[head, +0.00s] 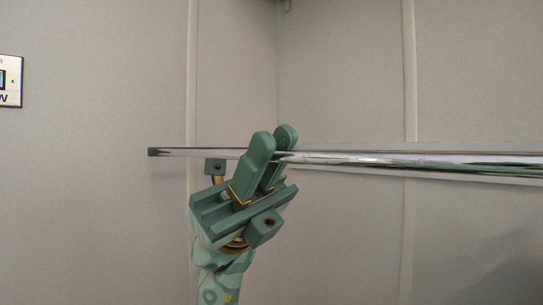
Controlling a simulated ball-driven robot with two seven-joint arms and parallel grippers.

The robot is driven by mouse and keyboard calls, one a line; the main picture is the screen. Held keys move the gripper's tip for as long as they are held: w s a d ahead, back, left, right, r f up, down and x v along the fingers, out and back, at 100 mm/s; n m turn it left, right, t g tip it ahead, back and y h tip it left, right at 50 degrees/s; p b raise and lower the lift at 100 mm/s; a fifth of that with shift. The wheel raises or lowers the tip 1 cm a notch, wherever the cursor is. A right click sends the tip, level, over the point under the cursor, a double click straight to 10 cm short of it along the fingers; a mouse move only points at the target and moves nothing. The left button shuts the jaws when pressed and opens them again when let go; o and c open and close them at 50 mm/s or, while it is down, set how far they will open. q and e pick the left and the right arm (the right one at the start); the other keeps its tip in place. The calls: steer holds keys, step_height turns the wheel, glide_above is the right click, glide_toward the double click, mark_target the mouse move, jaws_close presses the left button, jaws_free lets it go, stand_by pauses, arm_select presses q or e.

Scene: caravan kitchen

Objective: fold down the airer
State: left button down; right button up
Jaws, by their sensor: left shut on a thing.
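The airer (430,158) shows as shiny metal bars running across the head view from the right edge toward the left. They lie nearly level, and one bar's dark-tipped end sticks out left of my gripper. My left gripper (273,147) comes up from below, green, with its two fingers shut on the airer near that left end. The rest of the airer runs out of view on the right. My right gripper is not in view.
Pale wall panels with upright seams (409,70) and a corner stand behind the airer. A small framed sign (10,82) hangs on the left wall. The space below the bars at right looks clear.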

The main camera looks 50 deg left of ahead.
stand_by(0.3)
arm_select(q)
steer(key=c, duration=1.7)
jaws_free()
